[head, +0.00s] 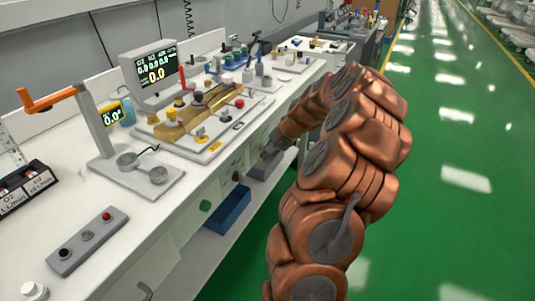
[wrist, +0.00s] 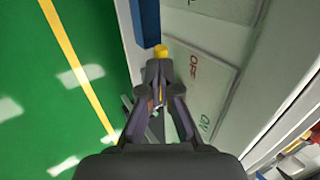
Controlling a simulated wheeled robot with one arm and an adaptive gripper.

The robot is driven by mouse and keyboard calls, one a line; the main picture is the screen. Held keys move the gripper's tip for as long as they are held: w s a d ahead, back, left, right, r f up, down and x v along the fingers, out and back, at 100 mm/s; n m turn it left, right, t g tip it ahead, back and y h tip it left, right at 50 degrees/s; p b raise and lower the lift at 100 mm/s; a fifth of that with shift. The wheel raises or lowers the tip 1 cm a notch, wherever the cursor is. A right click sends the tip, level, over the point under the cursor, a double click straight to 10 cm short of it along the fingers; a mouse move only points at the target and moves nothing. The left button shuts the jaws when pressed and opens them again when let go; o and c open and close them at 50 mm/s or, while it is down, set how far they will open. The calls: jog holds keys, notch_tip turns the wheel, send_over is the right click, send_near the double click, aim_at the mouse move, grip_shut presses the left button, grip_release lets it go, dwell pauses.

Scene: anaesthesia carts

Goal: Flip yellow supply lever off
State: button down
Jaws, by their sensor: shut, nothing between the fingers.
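The yellow supply lever shows in the wrist view as a yellow knob (wrist: 161,50) just beyond my fingertips. A thin yellow strip also shows between my fingers. Beside it is a pale panel (wrist: 213,95) with a red OFF mark (wrist: 193,68) and a green ON mark (wrist: 204,125). The knob lies nearer the OFF end in this view. My gripper (wrist: 158,64) is shut and empty. Its tips are close to the knob; whether they touch it I cannot tell. In the head view my gripper (head: 267,153) is small at the bench front, and the lever cannot be made out.
A blue bin (head: 229,210) sits below the bench front; a blue edge (wrist: 146,22) shows in the wrist view. The white bench top (head: 130,245) holds a monitor (head: 150,75), an orange-handled stand (head: 95,120) and several devices. The green floor (head: 440,200) on the right is clear.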

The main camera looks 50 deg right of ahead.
jog(key=shift+a+f+h, duration=0.1)
jog(key=shift+f+h, duration=0.05)
jog(key=shift+h, duration=0.15)
dwell(0.4)
jog(key=p+v, duration=0.1)
jog(key=v, duration=1.4)
jog(key=shift+w+r, duration=0.2)
jog(key=shift+r, duration=0.1)
